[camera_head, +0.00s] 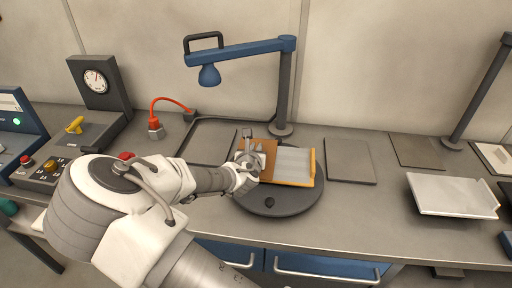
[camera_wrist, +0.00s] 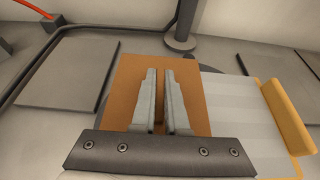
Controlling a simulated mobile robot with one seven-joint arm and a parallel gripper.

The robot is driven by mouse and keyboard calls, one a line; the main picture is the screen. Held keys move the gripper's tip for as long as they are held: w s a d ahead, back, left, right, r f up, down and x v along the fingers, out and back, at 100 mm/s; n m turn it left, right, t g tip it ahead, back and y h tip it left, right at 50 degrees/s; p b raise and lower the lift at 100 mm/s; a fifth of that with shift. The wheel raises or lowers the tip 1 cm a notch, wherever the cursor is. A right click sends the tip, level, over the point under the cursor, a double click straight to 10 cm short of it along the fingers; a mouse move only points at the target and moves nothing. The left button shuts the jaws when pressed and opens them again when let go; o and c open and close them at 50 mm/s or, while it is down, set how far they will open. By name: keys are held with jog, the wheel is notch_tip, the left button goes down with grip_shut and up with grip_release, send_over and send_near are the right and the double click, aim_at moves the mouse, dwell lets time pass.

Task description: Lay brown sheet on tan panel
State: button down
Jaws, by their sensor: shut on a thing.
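The brown sheet (camera_head: 268,147) is at my gripper (camera_head: 250,160), over the left part of a round dark turntable. In the wrist view the brown sheet (camera_wrist: 130,75) spreads under and around my gripper's fingers (camera_wrist: 160,98), which are nearly together with a narrow gap. What they pinch is hidden. Beside it on the right is a panel with a pale grey striped face (camera_wrist: 245,105) and a yellow-tan raised edge (camera_wrist: 290,115); I take this as the tan panel (camera_head: 313,167). The sheet meets the striped face's left side; I cannot tell whether they touch.
The dark turntable (camera_head: 280,205) stands near the bench front. A blue-armed lamp post (camera_head: 284,95) rises just behind. Flat grey plates lie left (camera_head: 210,143) and right (camera_head: 350,160). A pale tray (camera_head: 450,195) is further right. A red cable (camera_head: 170,100) and control boxes are at left.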

jog(key=shift+f, duration=0.1)
jog(key=c, duration=0.9)
grip_release()
jog(key=shift+o, duration=0.2)
jog(key=p+v, duration=0.2)
jog(key=v, duration=1.5)
jog(key=shift+r, duration=0.2)
